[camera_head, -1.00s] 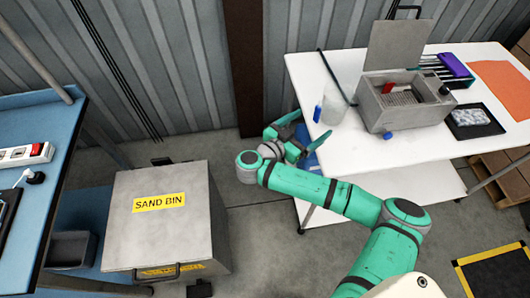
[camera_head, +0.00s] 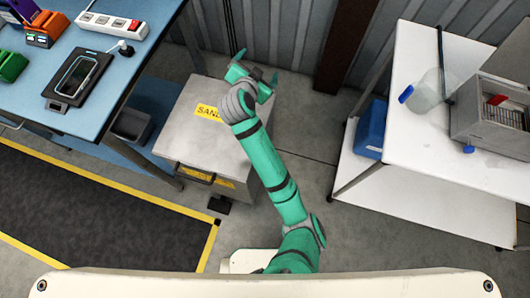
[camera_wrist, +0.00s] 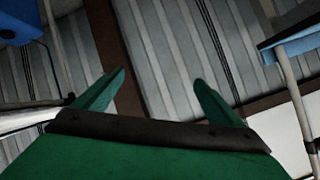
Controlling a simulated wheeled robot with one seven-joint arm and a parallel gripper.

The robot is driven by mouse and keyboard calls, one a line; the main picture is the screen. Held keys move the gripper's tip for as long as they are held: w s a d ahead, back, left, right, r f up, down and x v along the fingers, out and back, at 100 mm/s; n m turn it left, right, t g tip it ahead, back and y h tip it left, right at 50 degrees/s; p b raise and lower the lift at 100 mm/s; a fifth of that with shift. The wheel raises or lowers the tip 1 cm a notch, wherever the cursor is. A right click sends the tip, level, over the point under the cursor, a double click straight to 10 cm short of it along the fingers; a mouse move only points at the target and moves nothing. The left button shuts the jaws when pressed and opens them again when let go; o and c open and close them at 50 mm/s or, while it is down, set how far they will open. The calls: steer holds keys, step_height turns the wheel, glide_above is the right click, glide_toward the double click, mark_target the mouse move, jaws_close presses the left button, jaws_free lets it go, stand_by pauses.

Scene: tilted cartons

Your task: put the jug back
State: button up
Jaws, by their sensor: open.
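A translucent whitish jug (camera_head: 432,90) with a blue cap (camera_head: 406,94) is on the white table (camera_head: 425,150), near its left edge, beside a grey metal box. My gripper (camera_head: 255,78) is far to the left of the jug, raised above the grey sand bin (camera_head: 205,140). Its two green fingers (camera_wrist: 155,90) are apart in the wrist view, with nothing between them. The jug cannot be made out in the wrist view.
A blue container (camera_head: 370,130) is on the white table's lower shelf. The grey metal box (camera_head: 490,120) stands right of the jug. A blue workbench (camera_head: 110,50) with a power strip (camera_head: 108,23) is at left. Floor is clear between bin and table.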

steer(key=s+a+t+y, duration=0.2)
steer(key=s+a+y, duration=0.2)
steer(key=a, duration=0.6)
steer(key=s+a+f, duration=0.2)
steer(key=s+a, duration=0.1)
steer(key=s, duration=0.6)
steer(key=s+d+f+n, duration=0.1)
steer(key=s+d, duration=0.4)
steer(key=s, duration=0.5)
steer(key=s+d+f+n+h, duration=0.1)
steer(key=s+d+n, duration=0.3)
steer(key=s, duration=0.7)
steer(key=s+d+n+t, duration=0.1)
steer(key=s+d+n, duration=0.2)
steer(key=s+d, duration=0.3)
steer(key=s, duration=0.4)
steer(key=shift+s+d+f, duration=0.15)
steer(key=shift+s+f, duration=0.25)
